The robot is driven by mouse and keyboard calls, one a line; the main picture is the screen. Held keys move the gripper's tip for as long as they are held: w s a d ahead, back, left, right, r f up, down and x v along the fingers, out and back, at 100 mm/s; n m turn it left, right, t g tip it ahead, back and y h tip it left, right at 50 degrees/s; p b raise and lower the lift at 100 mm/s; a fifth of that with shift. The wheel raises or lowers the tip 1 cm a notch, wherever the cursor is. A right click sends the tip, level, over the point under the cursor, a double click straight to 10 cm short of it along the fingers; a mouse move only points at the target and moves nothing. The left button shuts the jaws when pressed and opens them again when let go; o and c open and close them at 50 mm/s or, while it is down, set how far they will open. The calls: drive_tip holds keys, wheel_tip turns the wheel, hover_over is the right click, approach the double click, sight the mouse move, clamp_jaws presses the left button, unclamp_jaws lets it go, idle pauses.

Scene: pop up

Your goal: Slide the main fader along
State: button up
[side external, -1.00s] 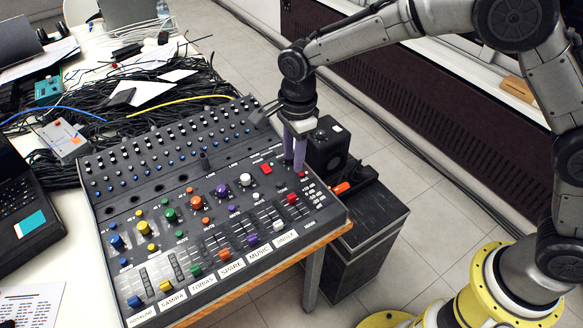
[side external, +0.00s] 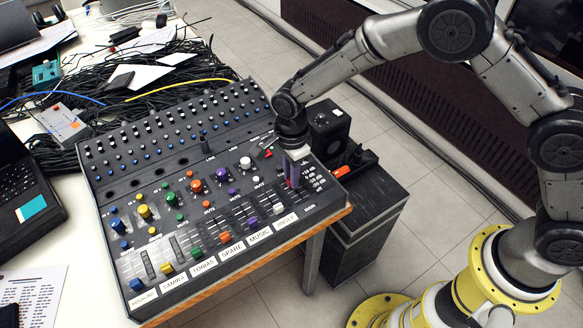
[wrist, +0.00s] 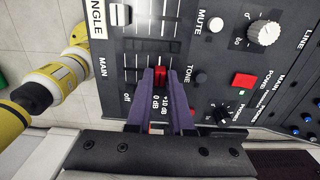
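The black mixing console (side external: 115,187) lies on the table. In the wrist view, the red main fader cap (wrist: 159,74) shows in the narrow gap between the purple fingers of my gripper (wrist: 160,84). It is close to the "0 dB" print, beside the MAIN label (wrist: 102,68). In the side view, my gripper (side external: 291,183) is lowered onto the right end of the console, and its fingers hide the cap. The fingers stand close together on either side of the cap. I cannot tell whether both press on it.
Other coloured faders (side external: 225,237) line the console's front to the left. A white fader cap (wrist: 120,15) and a red power button (wrist: 245,81) are nearby. A dark speaker-like box (side external: 328,130) stands behind the console's right end. Cables (side external: 120,85) clutter the table behind.

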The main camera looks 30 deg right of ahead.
sight(302, 198)
clamp_jaws()
drive_tip(key=shift+s, duration=2.25)
drive_tip(key=o, duration=0.6)
unclamp_jaws()
